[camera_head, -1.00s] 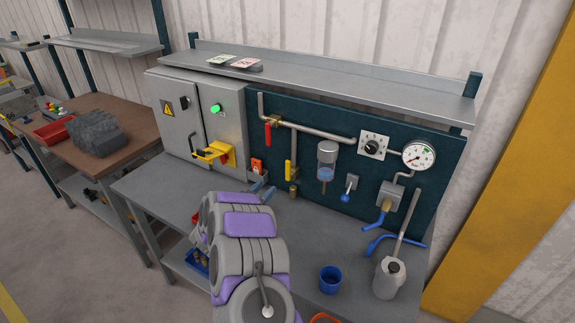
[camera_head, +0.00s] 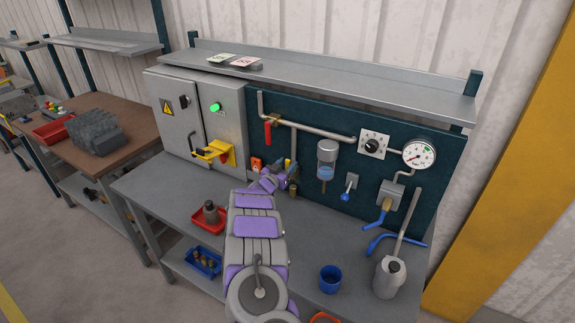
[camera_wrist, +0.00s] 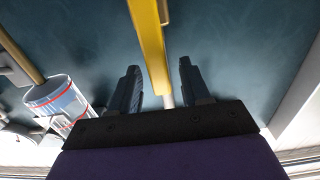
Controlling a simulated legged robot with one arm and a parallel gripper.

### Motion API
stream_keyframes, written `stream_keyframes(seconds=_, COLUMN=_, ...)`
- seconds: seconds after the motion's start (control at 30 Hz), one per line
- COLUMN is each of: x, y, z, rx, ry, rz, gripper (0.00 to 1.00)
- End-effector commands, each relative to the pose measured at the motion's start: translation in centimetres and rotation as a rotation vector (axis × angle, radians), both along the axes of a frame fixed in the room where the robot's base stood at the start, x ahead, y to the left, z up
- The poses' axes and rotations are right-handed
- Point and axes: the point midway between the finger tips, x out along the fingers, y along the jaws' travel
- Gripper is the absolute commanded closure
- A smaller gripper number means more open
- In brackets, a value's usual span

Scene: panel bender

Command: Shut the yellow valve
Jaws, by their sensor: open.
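The yellow valve's long flat lever (camera_wrist: 151,45) shows in the wrist view, running from the top edge down between my fingers. A thin pale pipe lies below its end. My gripper (camera_wrist: 159,86) is open, with one dark finger on each side of the lever; gaps show on both sides. In the head view my gripper (camera_head: 284,174) is at the dark green panel (camera_head: 300,125), over the yellow lever's place. There my arm and gripper hide most of the lever.
A red lever (camera_head: 268,133) hangs up and left of my gripper. A glass filter bowl (camera_head: 326,160) is close on its right and also shows in the wrist view (camera_wrist: 58,100). The grey cabinet (camera_head: 205,125) with a yellow-red switch stands left. A blue cup (camera_head: 330,279) stands on the bench.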

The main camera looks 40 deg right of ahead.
Motion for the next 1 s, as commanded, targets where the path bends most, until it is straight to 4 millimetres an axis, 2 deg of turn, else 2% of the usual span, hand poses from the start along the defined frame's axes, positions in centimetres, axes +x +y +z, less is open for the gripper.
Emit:
stream_keyframes(seconds=0.2, x=0.45, y=-0.97, z=0.09, rx=0.0, ry=-0.002, rz=0.002, gripper=0.53)
stream_keyframes(seconds=0.5, x=0.49, y=-1.08, z=0.08, rx=-0.001, ry=-0.001, rz=0.002, gripper=0.53)
stream_keyframes(seconds=1.0, x=0.51, y=-1.03, z=0.05, rx=-0.001, ry=-0.001, rz=0.002, gripper=1.0)
